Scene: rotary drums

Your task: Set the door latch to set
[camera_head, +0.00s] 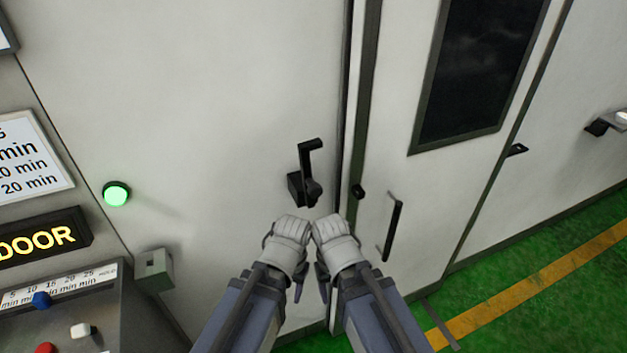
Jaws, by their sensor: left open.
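The door latch (308,174) is a black lever on a dark block, mounted on the pale wall panel left of the door seam. Its arm points up, with a short bent end toward the right. My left gripper (287,242) is just below the latch in the picture, with a visible gap to it; it is open and holds nothing that I can see. My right gripper (335,243) is close beside it on the right, in front of the door edge; its jaws are not clear. No label by the latch is readable.
A door (410,185) with a dark window (478,65) and a bar handle (393,228) is at right. At left are a lit green lamp (116,194), a glowing DOOR sign (42,236) and a control panel (75,325). Green floor (570,290) lies at lower right.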

